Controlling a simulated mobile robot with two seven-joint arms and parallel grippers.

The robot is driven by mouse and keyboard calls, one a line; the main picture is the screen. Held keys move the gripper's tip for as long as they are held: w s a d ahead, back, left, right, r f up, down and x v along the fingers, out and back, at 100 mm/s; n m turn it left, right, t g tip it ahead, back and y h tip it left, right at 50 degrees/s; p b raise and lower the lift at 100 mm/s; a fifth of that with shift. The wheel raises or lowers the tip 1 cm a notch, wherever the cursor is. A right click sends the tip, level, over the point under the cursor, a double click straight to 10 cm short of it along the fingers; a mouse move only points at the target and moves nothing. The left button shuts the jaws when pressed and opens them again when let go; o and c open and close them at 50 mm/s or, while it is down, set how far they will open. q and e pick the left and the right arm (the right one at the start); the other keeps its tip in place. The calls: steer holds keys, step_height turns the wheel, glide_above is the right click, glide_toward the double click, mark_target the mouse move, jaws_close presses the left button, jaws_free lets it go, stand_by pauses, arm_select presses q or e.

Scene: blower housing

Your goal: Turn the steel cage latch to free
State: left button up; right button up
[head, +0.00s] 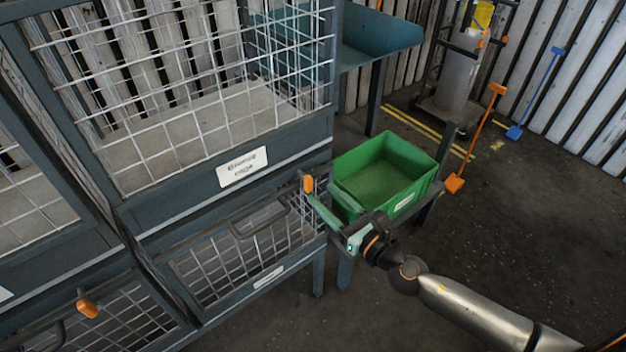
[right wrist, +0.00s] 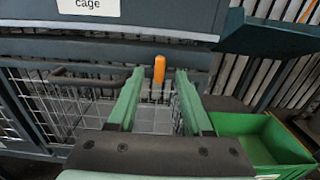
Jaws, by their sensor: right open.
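The steel cage (head: 246,240) is a low mesh-fronted compartment with a dark pull handle (head: 262,222). Its latch shows as an orange grip (head: 308,184) at the upper right corner of the front, roughly upright. In the right wrist view the orange latch (right wrist: 159,69) stands ahead, in line with the gap between my fingers. My right gripper (head: 323,196) is open, its pale green fingers pointing at the latch; in the right wrist view the gripper (right wrist: 159,82) is empty. Whether a finger touches the latch I cannot tell. My left gripper is out of view.
A green bin (head: 430,184) stands on a stand right beside my right gripper. A larger mesh cage with a white label (head: 242,167) is above. Another orange latch (head: 87,306) is at lower left. An orange broom (head: 455,184) leans behind; the floor at right is clear.

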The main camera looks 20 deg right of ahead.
mark_target(311, 183)
steer(key=shift+x, duration=2.5)
steer(key=shift+c, duration=0.2)
jaws_close()
